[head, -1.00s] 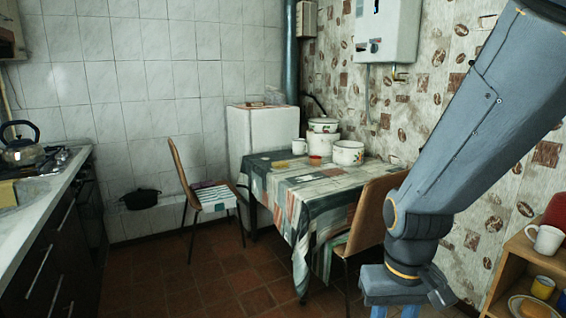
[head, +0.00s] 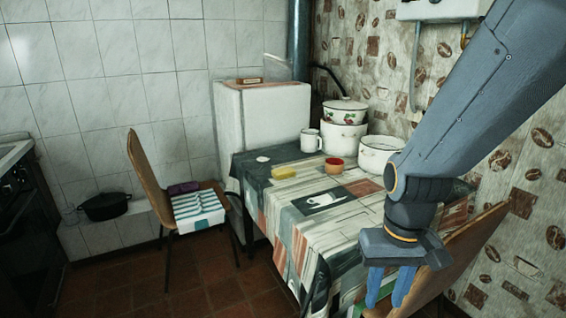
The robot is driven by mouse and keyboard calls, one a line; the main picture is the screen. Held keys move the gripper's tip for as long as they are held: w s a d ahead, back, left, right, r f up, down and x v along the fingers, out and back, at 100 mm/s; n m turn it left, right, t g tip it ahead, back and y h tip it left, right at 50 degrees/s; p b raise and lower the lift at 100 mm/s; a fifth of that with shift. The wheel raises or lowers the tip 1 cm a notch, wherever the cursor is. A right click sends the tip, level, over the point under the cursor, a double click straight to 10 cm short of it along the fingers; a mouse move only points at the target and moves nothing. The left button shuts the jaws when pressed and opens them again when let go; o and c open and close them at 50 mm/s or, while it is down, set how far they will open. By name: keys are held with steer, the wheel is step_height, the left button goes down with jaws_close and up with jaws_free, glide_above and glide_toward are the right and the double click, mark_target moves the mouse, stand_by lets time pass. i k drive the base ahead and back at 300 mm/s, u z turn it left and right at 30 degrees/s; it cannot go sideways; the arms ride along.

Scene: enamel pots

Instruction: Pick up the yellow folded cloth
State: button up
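A small yellow item (head: 284,173) lies on the far left part of the cloth-covered table (head: 330,230). It is block-shaped, and I cannot tell at this size whether it is a folded cloth or a sponge. My gripper (head: 386,299) points down at the lower right, near the table's front right side and a chair. Its two blue fingers are apart with nothing between them. It is well apart from the yellow item, to the right and nearer to me.
A red cup (head: 334,165), white mug (head: 310,141), stacked lidded pots (head: 345,130) and a white pot (head: 380,155) stand around the yellow item's right and back. A small white disc (head: 263,159) lies left of it. Chairs stand left (head: 148,178) and right (head: 465,245).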

mark_target(284, 172)
steer(key=i, duration=0.25)
steer(key=u, duration=1.4)
steer(key=i, duration=2.75)
steer(key=z, duration=2.2)
steer(key=i, duration=0.3)
steer(key=u, duration=0.4)
